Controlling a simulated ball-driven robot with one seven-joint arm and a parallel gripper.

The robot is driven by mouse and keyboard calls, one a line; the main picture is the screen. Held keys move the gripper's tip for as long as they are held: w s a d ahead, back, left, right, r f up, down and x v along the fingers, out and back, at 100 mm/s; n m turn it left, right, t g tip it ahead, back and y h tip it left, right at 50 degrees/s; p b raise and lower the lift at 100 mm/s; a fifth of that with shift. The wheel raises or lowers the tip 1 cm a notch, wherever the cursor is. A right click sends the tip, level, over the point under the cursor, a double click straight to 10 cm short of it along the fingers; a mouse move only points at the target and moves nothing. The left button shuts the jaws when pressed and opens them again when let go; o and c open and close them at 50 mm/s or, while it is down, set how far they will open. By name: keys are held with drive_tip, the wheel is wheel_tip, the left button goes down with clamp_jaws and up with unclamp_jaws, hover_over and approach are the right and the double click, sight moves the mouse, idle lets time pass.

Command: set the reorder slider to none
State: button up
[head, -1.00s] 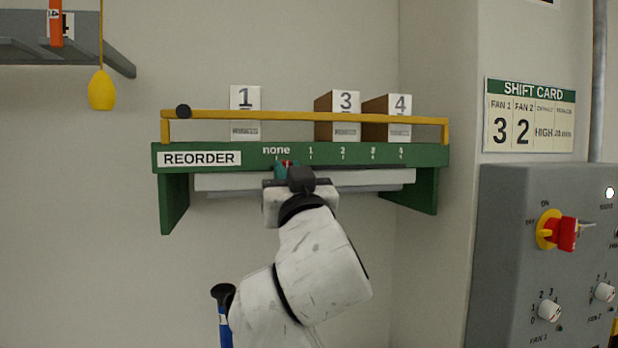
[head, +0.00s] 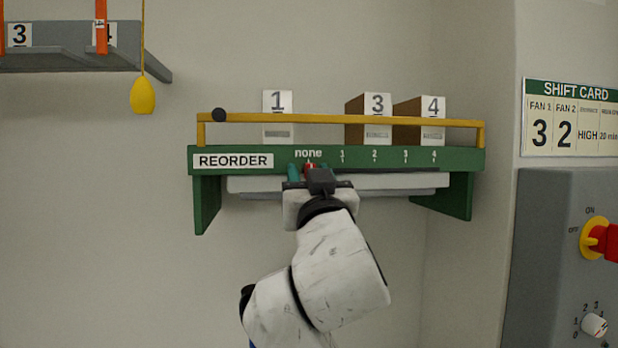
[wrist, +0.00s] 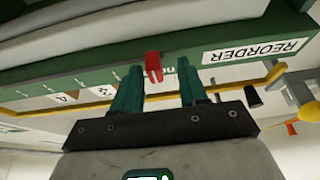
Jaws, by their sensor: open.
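The reorder slider is a small red tab (head: 309,167) on the front of the green shelf rail (head: 465,159). In the head view it sits directly under the word "none" (head: 308,153). In the wrist view the red tab (wrist: 153,66) stands between the two teal fingers of my gripper (wrist: 156,70), with a gap on each side. My gripper (head: 308,173) is open at the rail. The right finger is mostly hidden behind the wrist in the head view.
A yellow bar (head: 350,119) runs above the rail, with boxes 1 (head: 277,102), 3 (head: 376,105) and 4 (head: 432,107) behind it. A yellow pull handle (head: 143,95) hangs at left. A grey control panel (head: 548,230) is at right.

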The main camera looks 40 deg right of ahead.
drive_tip(key=b+v, duration=0.3)
drive_tip(key=v, duration=0.7)
drive_tip(key=shift+s+a, duration=0.25)
drive_tip(key=shift+s, duration=0.1)
drive_tip(key=shift+f, duration=0.1)
drive_tip(key=w+f+n+g+y, duration=0.2)
drive_tip(key=f+g+y, duration=0.2)
drive_tip(key=f, duration=1.3)
drive_tip(key=w+f+n+g+y, duration=0.15)
drive_tip(key=f+g+y, duration=0.25)
drive_tip(key=f, duration=1.3)
drive_tip(key=s+a+f+n+g+y, duration=0.15)
drive_tip(key=s+f, duration=0.25)
drive_tip(key=f, duration=0.4)
drive_tip(key=s+a+f+g+y, duration=0.1)
drive_tip(key=s+f+g, duration=0.25)
drive_tip(key=f, duration=0.35)
drive_tip(key=s+a+f+n+g+y, duration=0.1)
drive_tip(key=s+f+g, duration=0.3)
drive_tip(key=s+f, duration=0.9)
drive_tip(key=s+y, duration=0.1)
drive_tip(key=s, duration=0.3)
drive_tip(key=shift+s+f+g, duration=0.25)
drive_tip(key=shift+s+g, duration=0.1)
drive_tip(key=shift+g, duration=0.05)
drive_tip(key=shift+a, duration=0.15)
